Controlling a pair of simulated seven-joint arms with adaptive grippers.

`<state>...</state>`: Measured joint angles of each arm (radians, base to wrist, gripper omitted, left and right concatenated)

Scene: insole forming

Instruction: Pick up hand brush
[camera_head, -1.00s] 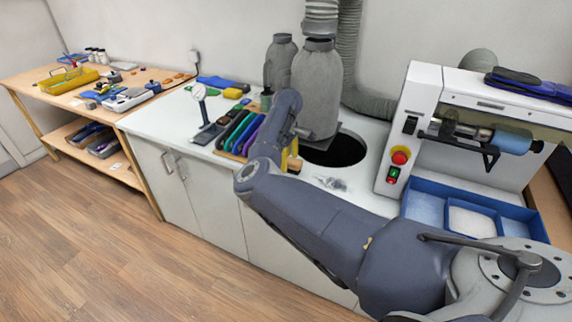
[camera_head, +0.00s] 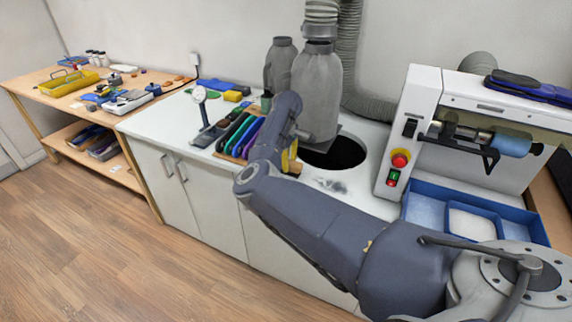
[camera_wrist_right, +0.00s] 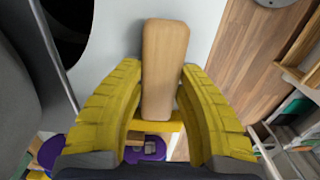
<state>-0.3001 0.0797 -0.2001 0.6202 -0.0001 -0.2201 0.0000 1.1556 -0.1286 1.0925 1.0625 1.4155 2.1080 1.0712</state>
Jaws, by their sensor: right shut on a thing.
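The hand brush (camera_wrist_right: 165,65) shows in the right wrist view as a pale wooden handle between my yellow fingers. Its bristles cannot be made out. My right gripper (camera_wrist_right: 163,78) is shut on the handle, with one finger against each side. In the head view my right gripper (camera_head: 290,158) is over the white counter, just right of the row of coloured insoles, and is partly hidden by my own arm. A small wooden edge of the brush (camera_head: 296,168) shows beneath it. My left gripper is not in view.
A round dark opening (camera_head: 335,152) in the white counter (camera_head: 165,120) and grey bottle-shaped canisters (camera_head: 316,90) are close to my right gripper. Coloured insoles (camera_head: 238,135) stand at its left. A grinding machine (camera_head: 420,120) and blue tray (camera_head: 535,230) are at the right.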

